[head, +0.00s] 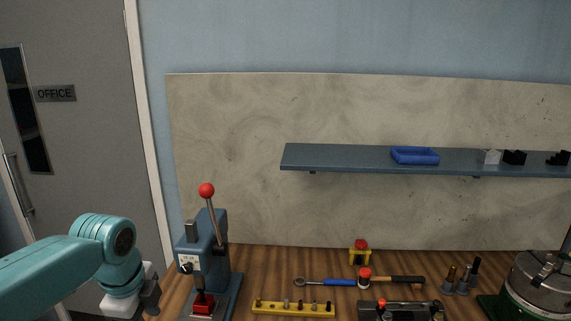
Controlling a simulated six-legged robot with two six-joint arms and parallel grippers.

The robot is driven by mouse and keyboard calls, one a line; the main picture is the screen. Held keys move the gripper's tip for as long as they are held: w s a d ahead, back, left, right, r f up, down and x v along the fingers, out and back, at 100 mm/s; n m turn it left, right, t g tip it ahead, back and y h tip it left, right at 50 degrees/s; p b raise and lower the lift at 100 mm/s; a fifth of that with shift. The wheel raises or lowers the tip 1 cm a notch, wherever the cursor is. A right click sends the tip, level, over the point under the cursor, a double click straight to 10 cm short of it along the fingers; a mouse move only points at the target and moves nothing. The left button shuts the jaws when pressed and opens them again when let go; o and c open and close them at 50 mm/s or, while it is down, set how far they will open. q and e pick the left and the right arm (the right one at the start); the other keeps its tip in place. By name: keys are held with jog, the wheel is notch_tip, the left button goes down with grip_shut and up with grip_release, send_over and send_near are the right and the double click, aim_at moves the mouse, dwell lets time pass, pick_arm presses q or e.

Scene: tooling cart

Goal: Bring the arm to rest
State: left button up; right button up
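My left arm comes in from the lower left, teal with a white wrist. My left gripper (149,297) is dark and hangs at the lower edge of the head view, left of the blue lever press. Its fingers are small and partly cut off, so I cannot tell whether it is open or shut. My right gripper is not in the head view.
A blue press (207,255) with a red-knobbed lever stands on the wooden bench. A yellow rack (293,309), a wrench (325,282), a hammer (400,279), and a green-based machine (540,287) are to its right. A shelf (350,158) holds a blue tray (415,161).

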pick_arm(q)
jog(key=s+d+f+n+g+h+b, duration=0.1)
jog(key=s+d+f+n+b, duration=0.25)
jog(key=f, duration=1.15)
jog(key=s+d+f+n+h+b, duration=0.15)
jog(key=d+f+n, duration=0.4)
jog(key=f, duration=1.05)
jog(key=s+d+f+n+b, duration=0.2)
jog(key=s+f+n, duration=0.4)
jog(key=s+f, duration=0.2)
jog(key=s+d+f+n+h+b, duration=0.1)
jog(key=s+d+f+n+b, duration=0.2)
jog(key=s+f, duration=0.6)
jog(key=n, duration=0.2)
jog(key=shift+f+n+g, duration=0.25)
jog(key=shift+n+g, duration=0.15)
